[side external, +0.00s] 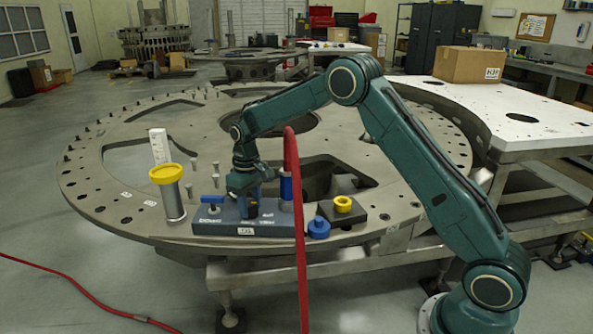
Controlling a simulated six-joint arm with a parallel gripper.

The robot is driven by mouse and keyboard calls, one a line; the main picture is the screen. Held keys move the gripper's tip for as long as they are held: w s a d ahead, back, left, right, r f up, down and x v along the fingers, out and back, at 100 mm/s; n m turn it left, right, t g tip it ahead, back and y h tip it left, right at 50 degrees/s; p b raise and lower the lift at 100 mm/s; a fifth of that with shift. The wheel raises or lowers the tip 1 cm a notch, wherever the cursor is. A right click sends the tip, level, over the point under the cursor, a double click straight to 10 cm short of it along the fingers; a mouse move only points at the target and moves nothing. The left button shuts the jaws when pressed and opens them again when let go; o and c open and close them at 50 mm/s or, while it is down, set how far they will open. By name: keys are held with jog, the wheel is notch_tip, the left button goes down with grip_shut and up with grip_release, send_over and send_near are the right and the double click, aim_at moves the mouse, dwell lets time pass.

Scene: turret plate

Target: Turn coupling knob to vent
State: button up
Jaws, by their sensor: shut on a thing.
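A dark manifold block (215,221) with small, unreadable labels lies near the front rim of the round turret plate (120,215). My gripper (249,207) points down over the middle of the block and is shut on the coupling knob, which its fingers mostly hide. The knob's pointing direction cannot be made out. A blue lever handle (211,199) stands on the block's left end. A blue coupling (286,188) stands upright on the right end, just behind a red hose (292,165).
A yellow-topped metal cylinder (174,205) and a white upright scale (159,146) stand left of the block. A blue round cap (318,227) and a dark block with a yellow ring (343,204) lie to its right. The red hose hangs in front of the plate.

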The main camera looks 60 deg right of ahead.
aim_at(250, 202)
jog(key=m, duration=0.3)
jog(key=shift+m, duration=2)
jog(key=o, duration=1)
jog(key=shift+r, duration=0.15)
notch_tip(250, 202, up, 14)
jog(key=shift+f, duration=0.2)
